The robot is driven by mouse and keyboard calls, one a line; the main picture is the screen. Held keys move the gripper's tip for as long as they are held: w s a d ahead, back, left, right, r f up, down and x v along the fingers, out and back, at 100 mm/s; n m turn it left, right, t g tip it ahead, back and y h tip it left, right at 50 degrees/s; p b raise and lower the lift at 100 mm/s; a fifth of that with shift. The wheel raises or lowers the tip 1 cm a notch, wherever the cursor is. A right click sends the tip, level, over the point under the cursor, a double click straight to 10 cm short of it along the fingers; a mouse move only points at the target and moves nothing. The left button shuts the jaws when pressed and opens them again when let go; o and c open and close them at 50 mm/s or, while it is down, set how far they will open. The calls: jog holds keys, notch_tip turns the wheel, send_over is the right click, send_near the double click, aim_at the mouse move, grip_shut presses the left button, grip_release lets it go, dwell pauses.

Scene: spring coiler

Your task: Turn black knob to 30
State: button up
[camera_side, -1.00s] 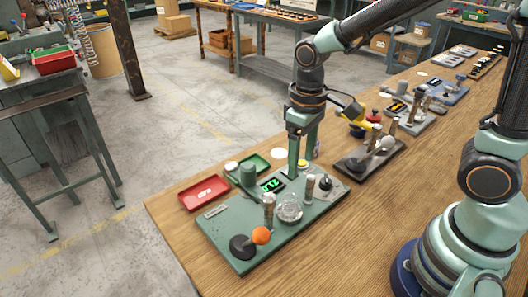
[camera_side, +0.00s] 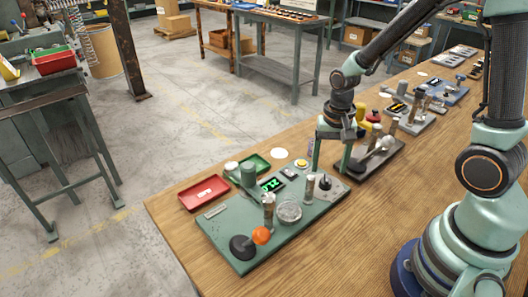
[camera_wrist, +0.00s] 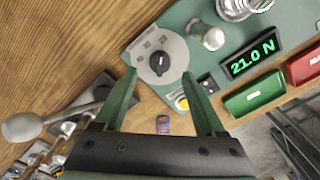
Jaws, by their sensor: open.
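The black knob (camera_wrist: 160,62) sits on a round light-grey dial plate (camera_wrist: 172,43) at a corner of the green board (camera_wrist: 115,13). In the side view the black knob (camera_side: 325,182) is at the board's right end. My gripper (camera_wrist: 159,74) is open and empty, with its fingertips on either side of the knob's lower part in the wrist view. In the side view my gripper (camera_side: 331,172) is over that end of the board. I cannot tell how far the tips are above the knob. A display (camera_wrist: 252,52) on the board reads 21.0 N in green.
A lever with an orange ball (camera_side: 261,235), metal posts and a clear round part (camera_side: 290,211) stand on the board. A dark fixture (camera_side: 372,160) with a ball-ended lever stands close to the right. Red (camera_side: 204,192) and green (camera_side: 255,163) trays lie behind. Front wood is clear.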

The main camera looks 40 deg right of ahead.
aim_at(327, 178)
jog(key=shift+f, duration=2.4)
grip_shut()
